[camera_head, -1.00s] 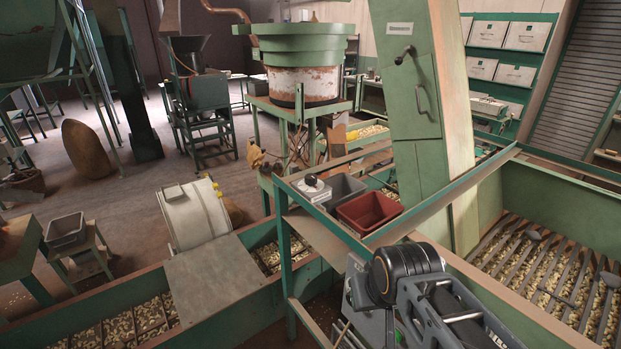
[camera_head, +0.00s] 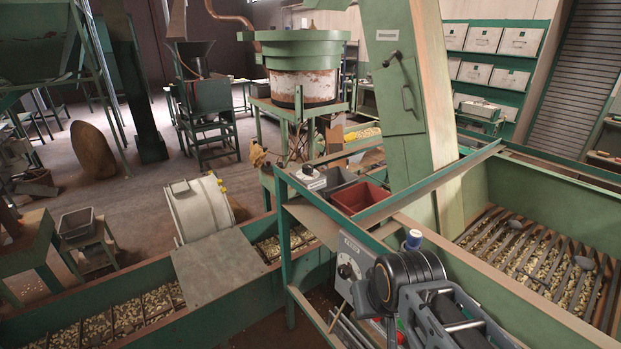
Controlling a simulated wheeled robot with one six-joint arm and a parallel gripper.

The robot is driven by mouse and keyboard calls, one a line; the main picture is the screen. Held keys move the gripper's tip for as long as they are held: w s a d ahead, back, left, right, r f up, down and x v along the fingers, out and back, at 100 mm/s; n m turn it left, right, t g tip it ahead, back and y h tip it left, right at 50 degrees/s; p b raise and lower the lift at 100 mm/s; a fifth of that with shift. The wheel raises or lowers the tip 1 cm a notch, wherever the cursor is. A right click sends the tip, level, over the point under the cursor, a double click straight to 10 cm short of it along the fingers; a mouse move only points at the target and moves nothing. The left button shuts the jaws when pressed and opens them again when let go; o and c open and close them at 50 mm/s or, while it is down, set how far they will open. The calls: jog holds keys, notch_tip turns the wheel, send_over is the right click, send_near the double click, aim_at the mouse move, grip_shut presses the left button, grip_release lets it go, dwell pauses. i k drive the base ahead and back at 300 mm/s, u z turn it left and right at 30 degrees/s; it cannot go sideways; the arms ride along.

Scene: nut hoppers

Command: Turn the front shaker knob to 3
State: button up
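A grey control box (camera_head: 352,258) with a small label along its top edge is fixed to the green frame at bottom centre. A round dark knob with a pale dial (camera_head: 345,271) shows on its face. The numbers and the pointer are too small to read. My dark arm links cover the right part of this box. A second, small pale box (camera_head: 308,180) with a dark knob-like top stands on the frame's shelf; I cannot tell its markings. My gripper is not in view; only my arm links show at the bottom right.
A grey bin (camera_head: 336,178) and a red bin (camera_head: 358,197) sit on the shelf behind the control box. A blue-capped bottle (camera_head: 413,239) stands just behind my arm. Green troughs of nuts lie left and right. A slanted green chute (camera_head: 408,100) rises behind.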

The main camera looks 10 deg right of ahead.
aim_at(308, 169)
jog(key=z, duration=0.05)
jog(key=k, duration=0.75)
jog(key=u, duration=0.6)
jog(key=i, duration=1.55)
jog(key=z, duration=0.75)
